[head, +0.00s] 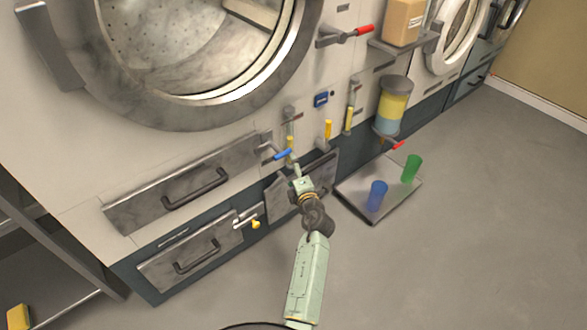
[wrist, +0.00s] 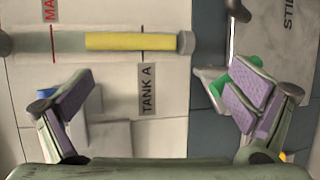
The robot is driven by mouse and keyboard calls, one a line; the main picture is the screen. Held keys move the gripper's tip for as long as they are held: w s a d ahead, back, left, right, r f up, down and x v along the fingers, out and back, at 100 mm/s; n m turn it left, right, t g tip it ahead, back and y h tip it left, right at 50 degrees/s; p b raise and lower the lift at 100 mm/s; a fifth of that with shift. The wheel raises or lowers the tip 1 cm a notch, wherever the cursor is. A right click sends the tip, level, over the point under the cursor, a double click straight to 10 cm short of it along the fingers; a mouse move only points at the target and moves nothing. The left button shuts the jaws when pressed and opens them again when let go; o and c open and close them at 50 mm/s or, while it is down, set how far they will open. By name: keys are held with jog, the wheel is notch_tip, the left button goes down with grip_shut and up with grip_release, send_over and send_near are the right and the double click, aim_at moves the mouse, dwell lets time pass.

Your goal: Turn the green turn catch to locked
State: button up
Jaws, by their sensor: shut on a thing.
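The green turn catch (wrist: 219,85) shows in the wrist view at right. It lies against and partly behind the right finger, so its handle angle is hard to read. In the head view my gripper (head: 298,174) is at the machine's front, low, beside the drawer panels. It hides the green catch there.
A yellow sight gauge (wrist: 125,41) and a TANK A label (wrist: 147,89) are just beyond the fingers. A blue-handled lever (head: 283,155) sits above my gripper. A tray (head: 350,201) with a blue cup (head: 377,195) and a green cup (head: 411,168) lies on the floor at right.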

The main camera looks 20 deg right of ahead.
jog(key=shift+s+r+p, duration=0.3)
jog(key=shift+r+p, duration=0.15)
jog(key=shift+r, duration=0.3)
jog(key=c, duration=0.3)
jog(key=shift+s+d+r, duration=0.1)
jog(key=shift+s+d, duration=0.05)
jog(key=shift+s, duration=0.15)
jog(key=c, duration=0.7)
jog(key=shift+s+d+r+p, duration=0.55)
jog(key=shift+s+p, duration=0.75)
jog(key=shift+s, duration=0.3)
jog(key=shift+s+d+r+p, duration=0.45)
jog(key=shift+s+r+p, duration=0.15)
jog(key=shift+s+p, duration=0.85)
jog(key=shift+s+d+r+p, duration=0.55)
jog(key=shift+s+p, duration=0.65)
jog(key=shift+s, duration=0.5)
jog(key=shift+r+p, duration=0.15)
jog(key=shift+p, duration=0.2)
